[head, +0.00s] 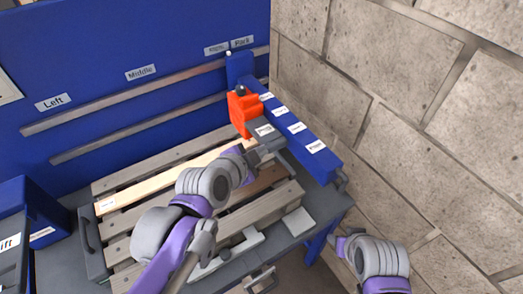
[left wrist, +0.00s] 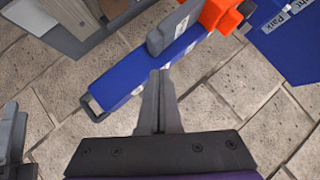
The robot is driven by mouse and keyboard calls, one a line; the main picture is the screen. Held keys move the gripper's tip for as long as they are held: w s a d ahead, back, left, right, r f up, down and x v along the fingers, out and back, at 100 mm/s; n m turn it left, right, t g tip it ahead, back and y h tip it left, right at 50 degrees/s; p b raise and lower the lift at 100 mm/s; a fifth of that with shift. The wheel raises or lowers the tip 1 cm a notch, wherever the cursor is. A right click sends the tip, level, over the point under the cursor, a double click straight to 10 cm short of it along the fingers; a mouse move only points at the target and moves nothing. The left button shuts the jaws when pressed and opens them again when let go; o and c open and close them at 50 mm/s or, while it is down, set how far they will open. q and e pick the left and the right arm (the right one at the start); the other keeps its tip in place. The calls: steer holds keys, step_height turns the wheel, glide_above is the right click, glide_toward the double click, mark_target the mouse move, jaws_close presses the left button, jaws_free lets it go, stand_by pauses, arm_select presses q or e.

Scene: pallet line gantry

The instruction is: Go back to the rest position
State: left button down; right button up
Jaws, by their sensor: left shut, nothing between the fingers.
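My left arm reaches in from the bottom left of the head view. Its gripper (head: 262,153) is over the right end of the slatted wooden pallet (head: 150,205), close to the grey block below the orange carriage (head: 243,112). In the left wrist view the left gripper's fingers (left wrist: 158,100) are shut together with nothing between them, in front of the blue beam (left wrist: 150,75). I cannot tell whether they touch anything. My right arm shows at the bottom right of the head view, with its gripper (head: 338,244) only partly seen beside the stone wall.
The blue beam (head: 305,140) with white labels runs along the right of the pallet. A blue back panel (head: 100,45) with rails and labels stands behind. A stone block wall (head: 440,130) closes the right side. A blue box (head: 42,215) is at the left.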

stand_by(0.3)
arm_select(q)
steer(key=s+a+f+n+g+y, duration=0.1)
steer(key=s+a+f+n, duration=0.3)
steer(key=s, duration=0.1)
steer(key=s+a+f+n+g+y, duration=0.2)
steer(key=s+a+f+n, duration=0.3)
steer(key=s+a+f+n+g+y, duration=0.1)
steer(key=s+a+f+n+g, duration=0.1)
steer(key=s+a+f+n, duration=0.2)
steer(key=shift+s+a+f+y, duration=0.35)
steer(key=shift+s+f+y, duration=0.05)
steer(key=shift+s+f, duration=0.1)
steer(key=shift+r, duration=0.1)
